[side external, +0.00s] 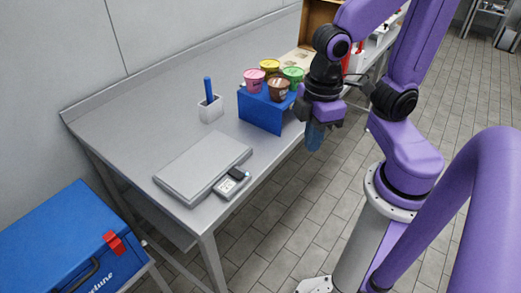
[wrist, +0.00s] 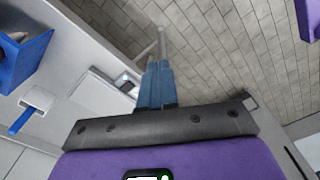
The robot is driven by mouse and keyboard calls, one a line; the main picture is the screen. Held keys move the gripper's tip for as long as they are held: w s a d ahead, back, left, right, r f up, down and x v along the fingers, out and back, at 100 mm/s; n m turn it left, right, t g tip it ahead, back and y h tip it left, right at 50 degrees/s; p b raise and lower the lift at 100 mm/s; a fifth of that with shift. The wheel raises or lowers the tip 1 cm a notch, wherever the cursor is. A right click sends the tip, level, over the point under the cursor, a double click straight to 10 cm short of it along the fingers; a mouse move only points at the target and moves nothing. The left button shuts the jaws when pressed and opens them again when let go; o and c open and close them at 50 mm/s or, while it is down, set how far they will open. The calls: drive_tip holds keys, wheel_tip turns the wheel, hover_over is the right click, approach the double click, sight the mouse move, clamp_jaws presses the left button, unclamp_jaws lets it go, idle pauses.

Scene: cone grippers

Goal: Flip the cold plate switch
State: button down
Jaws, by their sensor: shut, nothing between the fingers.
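The cold plate (side external: 200,165) is a flat grey slab on the near end of the steel table. Its small control box (side external: 231,187) sits at the plate's right front edge, with a black switch (side external: 238,173) on top. In the wrist view the plate (wrist: 98,93) and its control box (wrist: 126,85) show left of and beyond the fingers; the switch detail is too small to tell. My gripper (side external: 314,146) has blue fingers that point down, beyond the table's front edge and well right of the switch. The fingers are together and empty, also in the wrist view (wrist: 158,66).
A blue stand (side external: 260,112) holds several coloured cups (side external: 279,88) near my gripper. A white holder (side external: 211,109) with a blue stick stands behind the plate. A blue cooler (side external: 65,240) is at lower left. The table between plate and stand is clear.

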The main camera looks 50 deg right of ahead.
drive_tip(key=shift+s+d+r+n, duration=0.15)
drive_tip(key=shift+s+d, duration=0.15)
drive_tip(key=shift+s, duration=0.25)
drive_tip(key=shift+s+d+r+n, duration=0.1)
drive_tip(key=shift+s+d+n, duration=0.15)
drive_tip(key=shift+s, duration=0.25)
drive_tip(key=shift+s+d+r+n, duration=0.1)
drive_tip(key=shift+s+d, duration=0.2)
drive_tip(key=shift+s, duration=0.25)
drive_tip(key=shift+w, duration=0.1)
drive_tip(key=w+a+m, duration=0.3)
drive_tip(key=w+m, duration=0.6)
drive_tip(key=m, duration=0.6)
drive_tip(key=w+a+m, duration=0.3)
drive_tip(key=w+m, duration=0.7)
drive_tip(key=m, duration=0.5)
drive_tip(key=shift+a+f+m, duration=0.3)
drive_tip(key=shift+a+f, duration=0.05)
drive_tip(key=shift+f, duration=0.1)
drive_tip(key=shift+w, duration=0.1)
drive_tip(key=shift+f, duration=0.15)
